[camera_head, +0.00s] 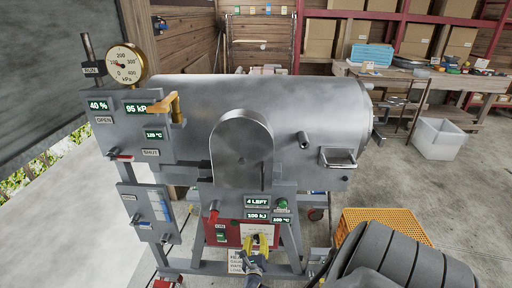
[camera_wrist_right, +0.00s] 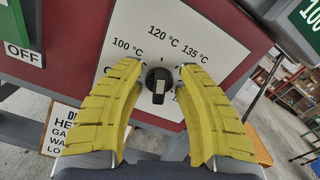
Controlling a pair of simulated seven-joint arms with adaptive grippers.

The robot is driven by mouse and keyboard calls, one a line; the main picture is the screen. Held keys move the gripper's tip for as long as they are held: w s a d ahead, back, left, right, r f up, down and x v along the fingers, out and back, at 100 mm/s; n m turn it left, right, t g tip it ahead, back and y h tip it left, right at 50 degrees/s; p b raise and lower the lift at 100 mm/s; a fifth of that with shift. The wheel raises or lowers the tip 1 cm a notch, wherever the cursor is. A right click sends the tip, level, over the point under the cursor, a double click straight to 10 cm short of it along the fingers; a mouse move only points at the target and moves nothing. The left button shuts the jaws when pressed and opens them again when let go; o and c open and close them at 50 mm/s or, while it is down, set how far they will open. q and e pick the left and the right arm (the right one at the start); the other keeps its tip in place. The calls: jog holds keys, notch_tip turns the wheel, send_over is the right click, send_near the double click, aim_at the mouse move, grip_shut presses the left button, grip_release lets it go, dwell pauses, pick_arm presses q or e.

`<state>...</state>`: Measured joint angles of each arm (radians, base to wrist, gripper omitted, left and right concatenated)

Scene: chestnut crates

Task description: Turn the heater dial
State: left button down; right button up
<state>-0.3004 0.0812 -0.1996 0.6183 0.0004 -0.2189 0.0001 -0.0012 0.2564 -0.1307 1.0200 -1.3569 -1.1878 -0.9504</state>
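The heater dial (camera_wrist_right: 158,82) is a small black knob on a white plate marked 100 °C, 120 °C and 135 °C, seen in the right wrist view. I cannot tell surely which mark it points to. My right gripper (camera_wrist_right: 160,68) is open, its two yellow fingers on either side of the knob with a visible gap to each. In the head view my right gripper (camera_head: 256,238) is in front of the red heater box (camera_head: 221,232), low under the steel drum, and hides the knob. My left gripper is not in view.
The steel drum (camera_head: 290,95) stands on a grey frame with gauges and green readouts. A yellow crate (camera_head: 407,220) stands at the right. An OFF label (camera_wrist_right: 24,54) is left of the dial plate.

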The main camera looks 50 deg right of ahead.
jog(key=v, duration=1.1)
jog(key=shift+s+a, duration=0.15)
